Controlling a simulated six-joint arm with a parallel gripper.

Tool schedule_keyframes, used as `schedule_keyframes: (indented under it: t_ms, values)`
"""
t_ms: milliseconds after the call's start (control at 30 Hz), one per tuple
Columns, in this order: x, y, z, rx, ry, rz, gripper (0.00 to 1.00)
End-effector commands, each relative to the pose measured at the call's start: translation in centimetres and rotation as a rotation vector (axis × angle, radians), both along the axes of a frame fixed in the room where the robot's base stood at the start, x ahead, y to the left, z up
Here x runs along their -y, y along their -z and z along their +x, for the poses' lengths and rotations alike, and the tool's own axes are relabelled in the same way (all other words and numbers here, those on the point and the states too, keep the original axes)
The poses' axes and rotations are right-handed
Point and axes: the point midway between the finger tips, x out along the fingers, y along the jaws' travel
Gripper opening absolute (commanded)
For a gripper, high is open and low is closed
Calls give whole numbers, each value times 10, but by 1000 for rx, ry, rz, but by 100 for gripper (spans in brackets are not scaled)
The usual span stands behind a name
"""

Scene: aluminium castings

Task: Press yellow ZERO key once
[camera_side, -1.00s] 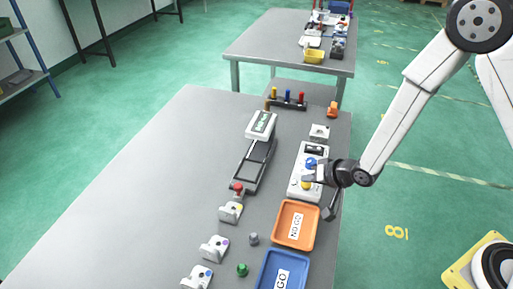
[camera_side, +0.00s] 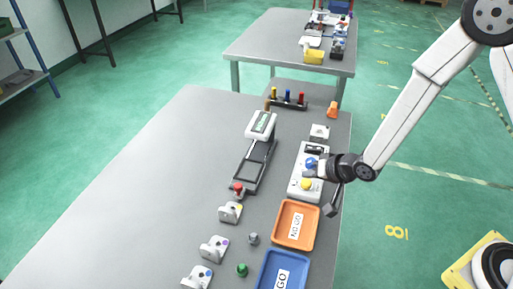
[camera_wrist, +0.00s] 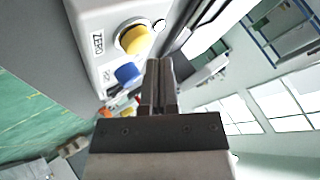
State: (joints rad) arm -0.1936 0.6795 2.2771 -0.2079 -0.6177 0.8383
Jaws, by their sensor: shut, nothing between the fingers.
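The white key box (camera_side: 295,184) sits near the right edge of the table. In the wrist view the yellow key (camera_wrist: 134,40) stands beside the printed word ZERO, and the blue key (camera_wrist: 127,73) is nearer my gripper. My gripper (camera_side: 317,174) is over the box's right side, near both keys. Its fingers (camera_wrist: 160,64) are shut together and empty. They look apart from the yellow key; the exact height gap cannot be told.
A scale-like device with a display (camera_side: 262,123) stands left of the box. Several white castings (camera_side: 214,249) stand at the front left. The table's left part is clear.

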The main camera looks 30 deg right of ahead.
Motion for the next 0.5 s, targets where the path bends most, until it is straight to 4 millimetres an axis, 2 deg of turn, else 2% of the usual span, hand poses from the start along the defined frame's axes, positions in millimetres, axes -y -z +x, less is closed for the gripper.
schedule_keyframes:
  t_ms: [233,500]
  values:
    - [0,-6,0,2,-1,1,0]
    - [0,-25,1,3,0,1,0]
